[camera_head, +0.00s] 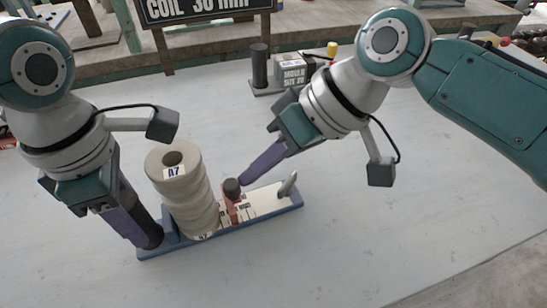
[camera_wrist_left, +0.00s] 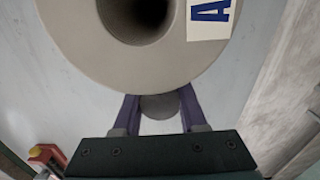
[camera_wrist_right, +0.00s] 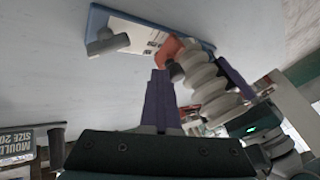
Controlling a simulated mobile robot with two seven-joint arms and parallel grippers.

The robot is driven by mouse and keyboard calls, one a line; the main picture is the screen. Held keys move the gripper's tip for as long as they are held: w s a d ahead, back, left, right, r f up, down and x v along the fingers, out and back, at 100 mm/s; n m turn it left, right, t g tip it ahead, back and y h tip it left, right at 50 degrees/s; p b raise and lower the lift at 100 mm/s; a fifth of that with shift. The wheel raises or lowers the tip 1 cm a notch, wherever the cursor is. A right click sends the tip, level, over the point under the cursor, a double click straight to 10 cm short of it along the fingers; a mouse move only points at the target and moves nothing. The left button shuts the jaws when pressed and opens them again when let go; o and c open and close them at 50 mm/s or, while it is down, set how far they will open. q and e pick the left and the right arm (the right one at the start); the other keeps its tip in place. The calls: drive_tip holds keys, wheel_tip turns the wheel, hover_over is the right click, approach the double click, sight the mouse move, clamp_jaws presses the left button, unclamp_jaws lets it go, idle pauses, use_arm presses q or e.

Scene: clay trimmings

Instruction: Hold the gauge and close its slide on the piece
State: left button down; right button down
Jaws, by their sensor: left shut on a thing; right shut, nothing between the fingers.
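The gauge (camera_head: 265,203) is a blue-edged board with a white scale, lying on the table. The piece, a tall beige coiled clay stack (camera_head: 188,196) labelled A7, stands at its left part. The red slide (camera_head: 232,207) with a dark knob is just right of the piece; any gap between them is hard to tell. My left gripper (camera_head: 150,238) is shut on a dark round grip (camera_wrist_left: 160,106) at the gauge's left end. My right gripper (camera_head: 244,181) is shut and empty, its tips beside the slide's knob on the right. The right wrist view shows the red slide (camera_wrist_right: 172,50) beyond its fingers.
A grey slanted peg (camera_head: 288,184) stands at the gauge's right end. A block marked MOULD SIZE (camera_head: 293,74) and a dark cylinder (camera_head: 259,66) stand at the back. A dark sign (camera_head: 205,9) is behind them. The table right of the gauge is clear.

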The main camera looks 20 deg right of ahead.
drive_tip(key=shift+a+r, duration=0.1)
drive_tip(key=shift+a, duration=0.5)
drive_tip(key=d, duration=0.2)
drive_tip(key=w+d, duration=0.1)
drive_tip(key=d, duration=0.1)
drive_tip(key=shift+d, duration=0.25)
drive_tip(key=v, duration=1)
drive_tip(key=x, duration=1)
drive_tip(key=shift+a, duration=0.2)
drive_tip(key=a, duration=0.3)
drive_tip(key=shift+s, duration=0.35)
drive_tip(key=shift+s+a, duration=0.1)
drive_tip(key=shift+a, duration=0.3)
drive_tip(key=shift+a, duration=0.1)
